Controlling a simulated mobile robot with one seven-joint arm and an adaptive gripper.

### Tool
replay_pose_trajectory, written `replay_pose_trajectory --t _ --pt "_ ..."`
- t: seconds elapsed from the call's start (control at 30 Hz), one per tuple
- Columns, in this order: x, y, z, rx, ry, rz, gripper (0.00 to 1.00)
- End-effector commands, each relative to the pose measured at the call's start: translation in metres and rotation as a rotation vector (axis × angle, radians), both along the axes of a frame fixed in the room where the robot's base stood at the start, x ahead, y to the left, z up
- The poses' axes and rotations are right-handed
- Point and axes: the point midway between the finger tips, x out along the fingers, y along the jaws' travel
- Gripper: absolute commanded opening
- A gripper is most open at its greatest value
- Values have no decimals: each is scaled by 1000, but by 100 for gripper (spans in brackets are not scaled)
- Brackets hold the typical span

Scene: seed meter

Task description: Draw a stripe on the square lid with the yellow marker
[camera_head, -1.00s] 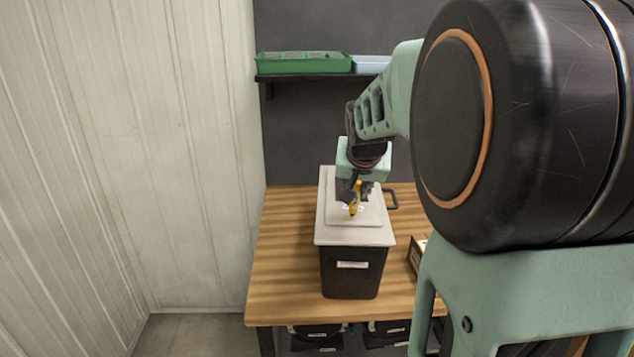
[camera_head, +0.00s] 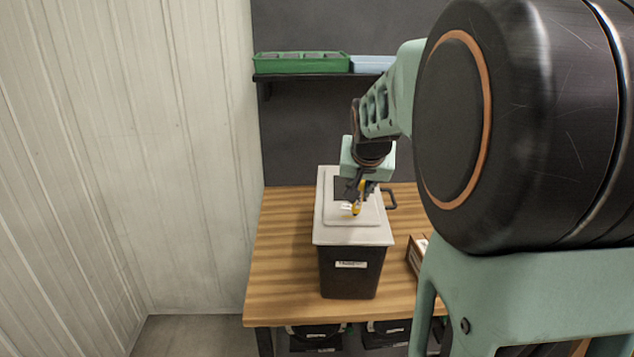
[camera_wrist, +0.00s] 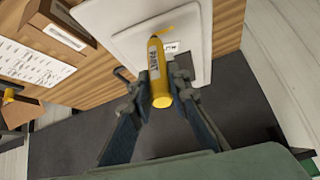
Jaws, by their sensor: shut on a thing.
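My gripper (camera_wrist: 160,92) is shut on the yellow marker (camera_wrist: 157,72), which has dark lettering on its barrel. The marker also shows in the head view (camera_head: 358,203), close to upright with its tip down at the lid. The square lid (camera_head: 334,234) is pale grey with a raised panel and lies on a black bin (camera_head: 350,280). In the wrist view the lid (camera_wrist: 108,17) lies beyond the marker, and a short yellow streak (camera_wrist: 166,30) shows on it right by the tip. Exact contact of tip and lid is too small to tell.
The bin stands on a wooden table (camera_head: 285,265). A dark handle (camera_head: 390,198) shows beside the lid. A shelf behind holds a green tray (camera_head: 300,63) and a blue one (camera_head: 370,64). The table's left side is clear.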

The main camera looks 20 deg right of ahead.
Motion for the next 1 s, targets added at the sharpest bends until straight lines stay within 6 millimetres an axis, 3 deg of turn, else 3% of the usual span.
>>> replay_pose_trajectory --t 1.0 --pt "-4 -8 -1 0 2 -1 0"
